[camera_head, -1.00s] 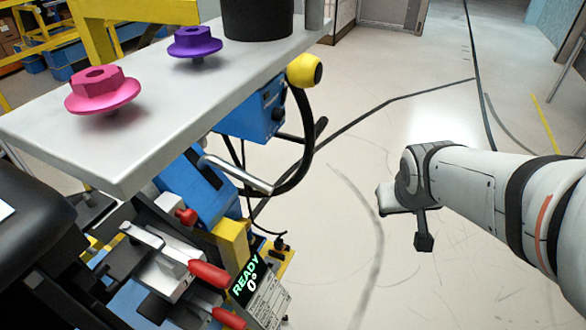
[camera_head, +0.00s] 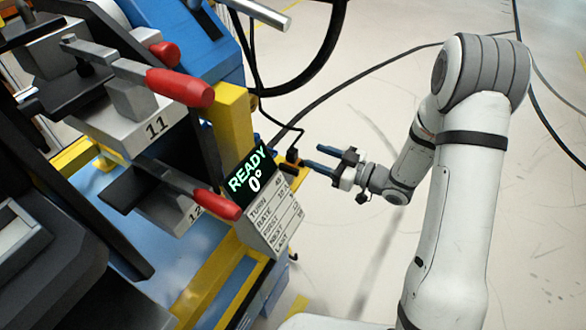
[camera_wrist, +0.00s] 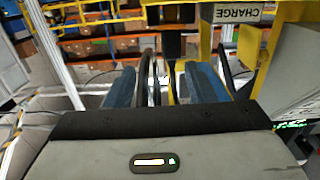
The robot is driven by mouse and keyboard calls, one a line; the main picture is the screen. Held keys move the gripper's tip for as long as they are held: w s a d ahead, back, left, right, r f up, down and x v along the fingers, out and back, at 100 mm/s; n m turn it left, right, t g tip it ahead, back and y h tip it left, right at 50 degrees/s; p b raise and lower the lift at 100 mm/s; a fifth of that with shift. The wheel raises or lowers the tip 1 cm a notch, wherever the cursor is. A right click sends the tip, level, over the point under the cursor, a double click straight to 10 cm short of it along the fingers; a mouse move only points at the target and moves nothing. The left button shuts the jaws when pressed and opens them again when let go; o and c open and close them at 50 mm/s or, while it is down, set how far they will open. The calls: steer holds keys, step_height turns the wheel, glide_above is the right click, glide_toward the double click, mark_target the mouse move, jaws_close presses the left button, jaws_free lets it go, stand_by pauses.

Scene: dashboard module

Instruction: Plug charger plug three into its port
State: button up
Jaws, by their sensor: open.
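My gripper (camera_head: 311,156) is open, with its two blue fingers reaching left toward the yellow edge of the machine in the head view. A small black plug-like piece (camera_head: 292,156) with a black cable sits on that edge, just left of the fingertips and apart from them. In the wrist view a dark block (camera_wrist: 172,44) hangs ahead, between the lines of my fingers (camera_wrist: 163,78). A sign reading CHARGE (camera_wrist: 237,13) is at upper right. I cannot make out a plug number or which port belongs to it.
The display panel (camera_head: 249,180) reads READY 0°, left of my gripper. Clamps with red handles (camera_head: 181,88) stand at the left. A black hoop and cable (camera_head: 311,75) are above.

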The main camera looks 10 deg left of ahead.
mark_target(297, 153)
steer(key=shift+g+y, duration=0.3)
steer(key=b+x, duration=0.1)
steer(key=x, duration=0.1)
steer(key=s+x, duration=0.1)
steer(key=x, duration=0.2)
steer(key=b+x, duration=0.1)
steer(key=x, duration=0.2)
steer(key=shift+s+a+f+b, duration=0.15)
steer(key=shift+s+b, duration=0.05)
steer(key=shift+b, duration=0.1)
steer(key=shift+c, duration=0.4)
jaws_close()
